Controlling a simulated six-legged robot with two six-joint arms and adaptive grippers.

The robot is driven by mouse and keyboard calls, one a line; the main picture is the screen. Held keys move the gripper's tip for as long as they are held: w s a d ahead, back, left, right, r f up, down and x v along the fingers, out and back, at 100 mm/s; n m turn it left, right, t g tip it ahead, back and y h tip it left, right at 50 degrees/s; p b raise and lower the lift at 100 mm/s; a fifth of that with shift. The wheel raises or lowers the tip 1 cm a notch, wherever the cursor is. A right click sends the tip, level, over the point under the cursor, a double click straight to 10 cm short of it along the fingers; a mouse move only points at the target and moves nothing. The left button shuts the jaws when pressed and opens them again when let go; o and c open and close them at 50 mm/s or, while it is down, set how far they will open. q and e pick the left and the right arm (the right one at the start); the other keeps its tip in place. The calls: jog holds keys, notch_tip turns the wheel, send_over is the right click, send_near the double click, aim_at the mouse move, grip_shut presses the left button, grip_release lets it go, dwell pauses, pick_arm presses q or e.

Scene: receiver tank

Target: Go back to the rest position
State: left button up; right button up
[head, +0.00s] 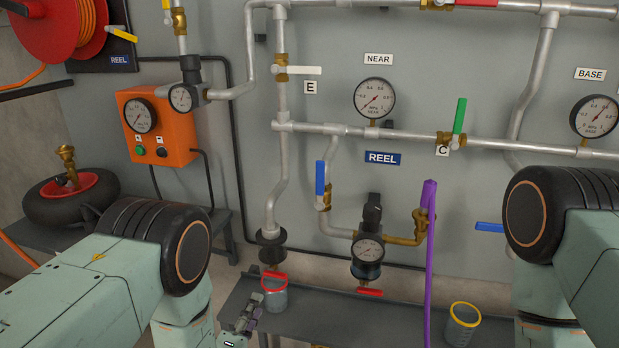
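My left arm comes in from the lower left, and my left gripper (247,314) shows small at the bottom edge, beside a grey cup with a red rim (274,297). Its fingers are too small and partly cut off to tell whether they are open or shut. Nothing is clearly seen in it. My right arm comes in from the right, and its gripper is not in view.
A dark shelf (345,318) runs below the pipes. A yellow-rimmed cup (463,325) stands on it at the right. A purple hose (429,250) hangs in front. An orange control box (157,127) and wheel (62,205) are at the left.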

pick_arm(q)
jog(key=s+a+f+m+g+y, duration=0.2)
jog(key=s+a+f+m+g, duration=0.2)
jog(key=s+f+m+g, duration=0.7)
jog(key=s+a+m+g, duration=0.1)
jog(key=s+a+g, duration=0.1)
jog(key=s, duration=1)
jog(key=s+a+m+g+y, duration=0.1)
jog(key=s+g, duration=0.3)
jog(key=s, duration=0.9)
jog(key=shift+a+r+m, duration=0.3)
jog(key=shift+a+m, duration=0.2)
jog(key=shift+a, duration=0.15)
